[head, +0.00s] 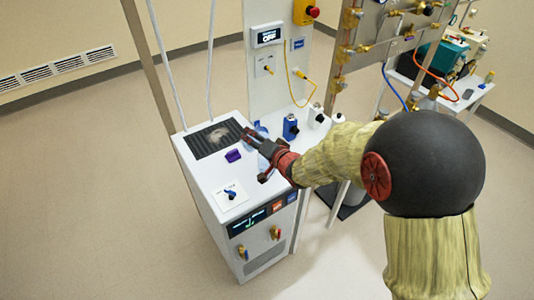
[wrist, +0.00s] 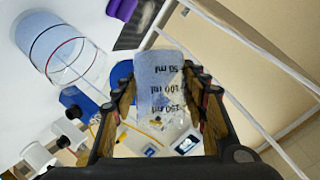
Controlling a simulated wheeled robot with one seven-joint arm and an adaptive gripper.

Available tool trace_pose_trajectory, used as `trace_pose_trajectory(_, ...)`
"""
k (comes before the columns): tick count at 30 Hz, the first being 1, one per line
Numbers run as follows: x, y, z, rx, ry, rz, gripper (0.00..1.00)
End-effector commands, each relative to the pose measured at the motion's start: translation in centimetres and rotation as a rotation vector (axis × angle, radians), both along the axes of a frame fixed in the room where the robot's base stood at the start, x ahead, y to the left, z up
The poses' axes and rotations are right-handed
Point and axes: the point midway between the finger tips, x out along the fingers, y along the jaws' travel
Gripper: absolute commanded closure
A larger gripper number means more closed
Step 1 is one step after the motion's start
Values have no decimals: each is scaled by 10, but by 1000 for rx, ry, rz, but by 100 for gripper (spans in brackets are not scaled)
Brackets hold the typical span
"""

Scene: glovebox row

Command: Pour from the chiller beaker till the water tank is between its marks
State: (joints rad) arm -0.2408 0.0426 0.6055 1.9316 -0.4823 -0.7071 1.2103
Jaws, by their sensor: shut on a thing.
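My gripper (wrist: 158,85) is shut on a clear beaker (wrist: 158,100) with black 50, 100 and 150 ml marks. The beaker holds something bluish; its exact level is hard to read. The clear round water tank (wrist: 65,50) is left of the beaker in the wrist view, apart from it, with one black and one red ring. I cannot tell where its water stands against the rings.
A purple block (head: 233,155) and dark grille (head: 213,137) are on the cabinet top. A blue container (head: 290,127) and white bottles (head: 316,114) stand close behind my gripper. An upright panel with a display (head: 267,36) rises behind. The floor at left is clear.

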Motion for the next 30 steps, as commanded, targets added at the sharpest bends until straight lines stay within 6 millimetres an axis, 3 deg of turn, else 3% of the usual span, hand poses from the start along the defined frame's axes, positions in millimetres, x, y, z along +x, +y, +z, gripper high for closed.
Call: trace_pose_trajectory(30,0,0,4,66,22,-1,85)
